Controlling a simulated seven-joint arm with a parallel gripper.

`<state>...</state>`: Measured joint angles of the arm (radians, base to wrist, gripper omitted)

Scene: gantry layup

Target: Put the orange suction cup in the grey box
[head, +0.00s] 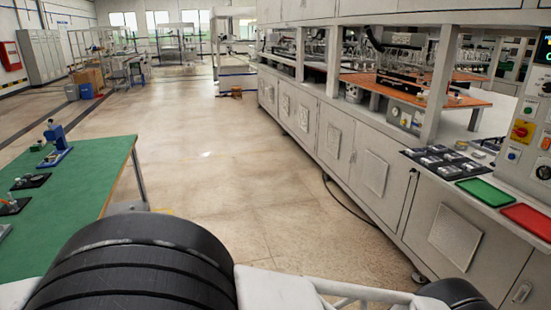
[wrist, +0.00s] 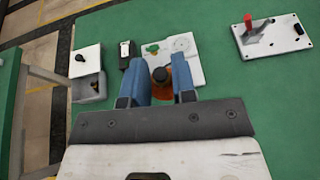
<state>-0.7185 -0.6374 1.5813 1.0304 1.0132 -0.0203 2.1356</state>
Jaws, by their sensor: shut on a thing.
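In the wrist view, my gripper (wrist: 160,70) has its two blue fingers closed on the orange suction cup (wrist: 157,93), which has a dark round top. The cup is over a white plate on the green table; I cannot tell whether it touches the plate. The grey box (wrist: 92,98) is to the left near the table's edge. A white panel with a black knob (wrist: 86,66) lies over or against the box's far part; part of its inside shows. Neither gripper, cup nor box can be made out in the head view.
The white plate (wrist: 190,52) bears a small green part. A small black device (wrist: 128,55) stands between box and plate. A white fixture with a red-tipped handle (wrist: 272,38) is at the right. The head view shows the green table (head: 85,190) at left and open floor.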

